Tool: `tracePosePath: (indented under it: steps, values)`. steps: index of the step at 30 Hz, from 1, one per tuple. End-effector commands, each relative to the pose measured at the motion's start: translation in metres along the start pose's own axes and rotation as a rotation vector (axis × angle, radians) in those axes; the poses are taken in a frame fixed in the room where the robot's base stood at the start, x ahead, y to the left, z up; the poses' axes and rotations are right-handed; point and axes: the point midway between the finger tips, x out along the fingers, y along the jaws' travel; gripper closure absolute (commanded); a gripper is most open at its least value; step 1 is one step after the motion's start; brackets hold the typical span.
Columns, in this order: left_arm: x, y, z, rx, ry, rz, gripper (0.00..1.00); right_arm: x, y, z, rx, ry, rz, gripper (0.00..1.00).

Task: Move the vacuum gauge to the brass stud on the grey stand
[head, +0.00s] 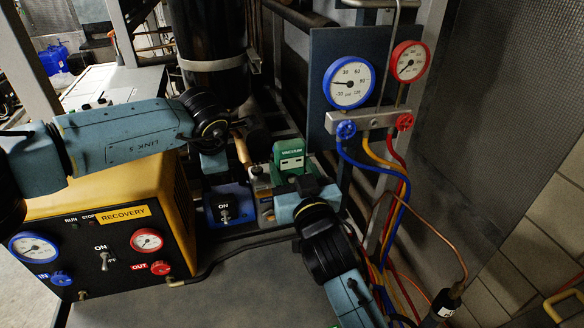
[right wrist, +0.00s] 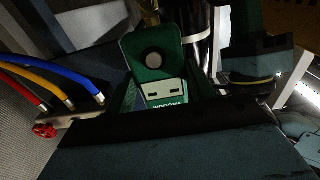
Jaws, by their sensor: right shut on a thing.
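The vacuum gauge (head: 290,157) is a green block with a pale display face and a "VACUUM" label. My right gripper (head: 299,187) is shut on it, reaching in from the lower right. In the right wrist view the gauge (right wrist: 152,62) shows a green plate with a round grey disc, and its label appears upside down. My left gripper (head: 214,162) hangs below the left wrist, left of the gauge; its fingers are not clear. I cannot clearly make out the grey stand or its brass stud. A brass-coloured part (right wrist: 148,12) shows beyond the gauge in the wrist view.
A yellow recovery unit (head: 122,212) stands at the left. A blue box with an ON switch (head: 226,206) sits left of my right gripper. A manifold with two dials (head: 350,82) and coloured hoses (head: 395,215) is at the right. A black cylinder (head: 208,45) stands behind.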

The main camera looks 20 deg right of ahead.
Motion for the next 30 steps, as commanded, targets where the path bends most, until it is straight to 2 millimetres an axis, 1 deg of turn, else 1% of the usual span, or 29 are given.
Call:
tracePosePath:
  steps: [1,21,25,30]
  values:
    - [0.004,-0.002,-0.002,-0.002,0.002,-0.002,1.00,-0.005,0.000,0.000,0.001,0.002,0.000,0.82]
    - [0.005,-0.003,-0.003,-0.002,0.004,-0.004,1.00,-0.057,0.000,0.000,0.001,0.002,0.000,0.82]
    - [0.005,-0.003,-0.003,-0.002,0.005,-0.004,1.00,-0.062,0.000,-0.001,0.001,0.003,0.000,0.82]
    - [0.005,-0.003,-0.003,-0.002,0.005,-0.005,1.00,-0.062,0.000,-0.001,0.001,0.003,0.000,0.82]
